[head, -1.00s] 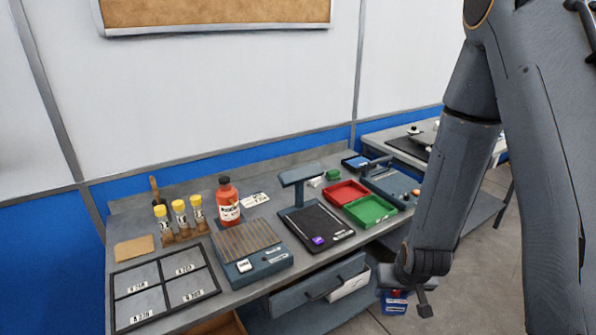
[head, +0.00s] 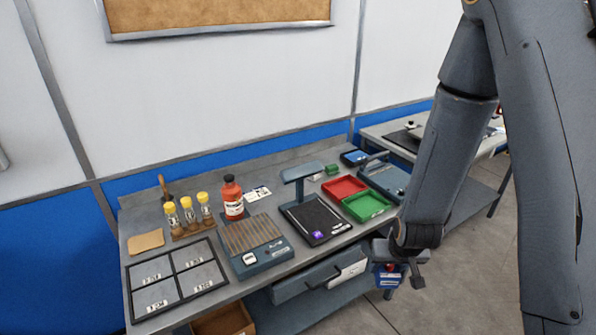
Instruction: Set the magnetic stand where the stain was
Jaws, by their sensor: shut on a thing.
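My gripper (head: 394,255) hangs at the right, in front of the bench's front edge, pointing down. It is shut on a small blue block with a red part and a white label, which I take to be the magnetic stand (head: 388,279). The stand is held below the bench top's level in the picture, clear of the bench. My fingertips are partly hidden by the wrist. No stain is visible on the bench top (head: 222,291).
The bench holds a four-part frame (head: 213,258), yellow-capped vials (head: 187,207), a red bottle (head: 233,196), a slatted block (head: 262,257), a black-topped stand with a purple item (head: 318,234), and red (head: 345,187) and green (head: 366,205) trays. A drawer (head: 305,285) is open.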

